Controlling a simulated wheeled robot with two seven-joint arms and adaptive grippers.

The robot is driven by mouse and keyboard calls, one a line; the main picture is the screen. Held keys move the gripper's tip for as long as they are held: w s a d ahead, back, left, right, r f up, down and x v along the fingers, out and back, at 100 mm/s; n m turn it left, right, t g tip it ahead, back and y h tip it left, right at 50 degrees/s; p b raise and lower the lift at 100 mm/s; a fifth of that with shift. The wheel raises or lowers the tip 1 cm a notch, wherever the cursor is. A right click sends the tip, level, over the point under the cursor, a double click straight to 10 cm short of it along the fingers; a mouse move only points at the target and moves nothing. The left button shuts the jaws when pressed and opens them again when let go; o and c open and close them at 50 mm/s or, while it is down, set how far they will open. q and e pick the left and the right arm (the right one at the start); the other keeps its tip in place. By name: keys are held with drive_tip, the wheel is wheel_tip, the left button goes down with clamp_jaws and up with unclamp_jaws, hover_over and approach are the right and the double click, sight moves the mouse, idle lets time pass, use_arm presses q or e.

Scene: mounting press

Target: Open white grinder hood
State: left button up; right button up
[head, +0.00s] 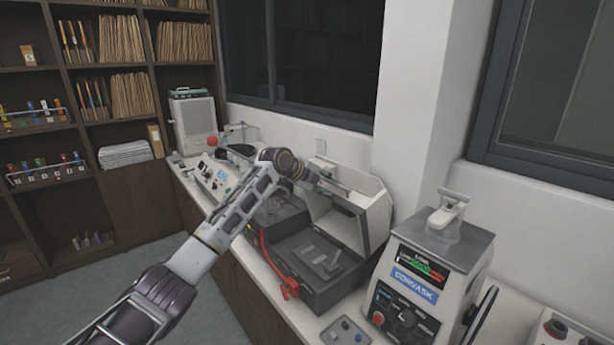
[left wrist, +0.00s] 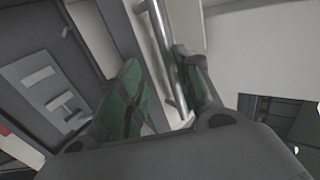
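The white grinder hood (head: 365,200) stands tilted up over the dark grinder base (head: 315,262), so the inside of the base shows in the head view. My left gripper (head: 322,181) is at the upper left side of the hood. In the left wrist view, its two green-padded fingers (left wrist: 163,88) stand apart. A metal handle bar (left wrist: 163,45) runs between them, with a visible gap, so I see no firm grip on it. The hood's pale surface (left wrist: 245,45) fills the right of that view. My right gripper is not in view.
A white control machine (head: 425,275) stands on the counter right of the grinder. A control box (head: 215,178) lies to the left. A white pillar and wall are close behind the hood.

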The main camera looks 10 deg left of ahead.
use_arm(q)
drive_tip(key=v, duration=1)
drive_tip(key=shift+s+a+r, duration=0.1)
